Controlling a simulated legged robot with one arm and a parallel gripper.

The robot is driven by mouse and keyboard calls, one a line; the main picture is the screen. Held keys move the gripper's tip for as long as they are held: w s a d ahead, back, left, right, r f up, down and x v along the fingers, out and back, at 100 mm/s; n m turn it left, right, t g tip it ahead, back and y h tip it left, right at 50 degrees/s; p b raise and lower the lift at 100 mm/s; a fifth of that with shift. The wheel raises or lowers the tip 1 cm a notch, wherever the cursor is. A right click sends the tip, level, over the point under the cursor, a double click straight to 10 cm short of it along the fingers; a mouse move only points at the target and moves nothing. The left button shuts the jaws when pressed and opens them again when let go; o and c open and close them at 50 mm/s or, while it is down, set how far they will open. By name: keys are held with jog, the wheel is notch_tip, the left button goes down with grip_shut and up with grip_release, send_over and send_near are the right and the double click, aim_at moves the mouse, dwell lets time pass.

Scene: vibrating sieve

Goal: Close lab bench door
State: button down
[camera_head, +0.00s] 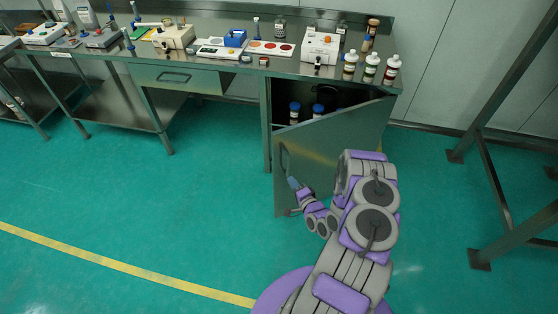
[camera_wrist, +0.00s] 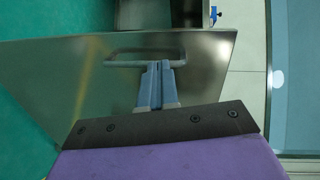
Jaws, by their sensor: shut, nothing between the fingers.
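The lab bench door (camera_head: 345,138) is a grey-green metal panel, hinged at the right of the cabinet and swung partly open into the room. Its handle (camera_wrist: 145,52) is a rectangular bar in the wrist view. My gripper (camera_head: 292,183) is at the outer face of the door, close to the handle. In the wrist view my gripper (camera_wrist: 158,66) shows its two blue-grey fingers together, with the tips at the handle's lower bar. I cannot tell whether they touch it. Part of the door is hidden behind my arm in the head view.
The bench (camera_head: 225,63) holds bottles, instruments and trays along its top. Blue-capped bottles (camera_head: 295,112) stand inside the open cabinet. A metal frame (camera_head: 490,180) stands at the right. The green floor left of the door is clear.

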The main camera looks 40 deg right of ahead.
aim_at(276, 155)
jog(key=w, duration=0.4)
jog(key=w+d+m+b, duration=0.1)
jog(key=w, duration=0.3)
jog(key=w+d+m+t+h+b, duration=0.1)
jog(key=w, duration=0.3)
jog(key=shift+w+d+r, duration=0.1)
jog(key=shift+w+d, duration=0.15)
